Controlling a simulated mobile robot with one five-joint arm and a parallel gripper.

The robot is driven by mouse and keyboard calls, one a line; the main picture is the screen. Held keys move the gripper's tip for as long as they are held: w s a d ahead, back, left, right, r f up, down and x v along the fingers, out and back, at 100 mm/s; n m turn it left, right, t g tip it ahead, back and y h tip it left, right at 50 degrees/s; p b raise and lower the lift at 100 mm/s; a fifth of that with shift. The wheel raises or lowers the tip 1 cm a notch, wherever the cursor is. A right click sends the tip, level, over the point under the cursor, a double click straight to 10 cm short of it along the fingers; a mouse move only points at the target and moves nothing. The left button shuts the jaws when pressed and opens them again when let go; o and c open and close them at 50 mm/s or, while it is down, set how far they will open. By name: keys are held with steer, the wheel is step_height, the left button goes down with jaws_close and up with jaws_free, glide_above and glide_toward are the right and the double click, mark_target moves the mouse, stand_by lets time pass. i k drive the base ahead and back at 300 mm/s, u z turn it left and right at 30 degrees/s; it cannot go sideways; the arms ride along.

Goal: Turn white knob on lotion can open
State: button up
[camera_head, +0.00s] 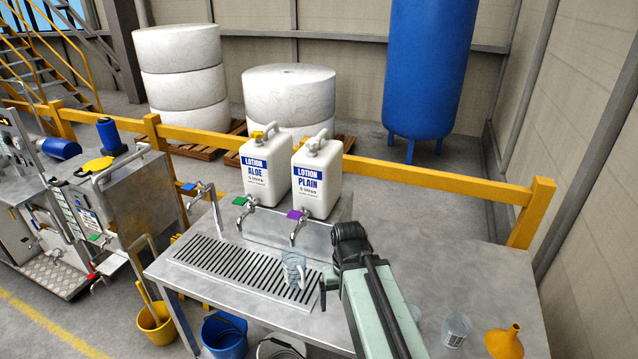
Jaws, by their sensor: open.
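Two white lotion cans stand side by side at the back of the metal bench. The left can (265,178) is labelled ALOE and has a yellow knob (259,134) on top. The right can (317,182) is labelled PLAIN and has a white knob (316,141) on top, beside its handle. Their metal taps have a green lever (240,201) and a purple lever (295,214). My gripper (324,286) is low over the right end of the drip grate, in front of and below the PLAIN can, apart from it. Its fingers are partly hidden by my arm.
A clear cup-like object (293,270) is on the drip grate (235,262), left of my gripper. A clear cup (456,330) and yellow funnel (505,342) are at the bench's front right. A yellow rail (440,184) runs behind. The bench right of the cans is clear.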

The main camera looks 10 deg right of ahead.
mark_target(311, 145)
steer(key=z, duration=0.25)
steer(key=k, duration=0.8)
steer(key=u, duration=1.7)
steer(key=i, duration=1)
steer(key=z, duration=0.05)
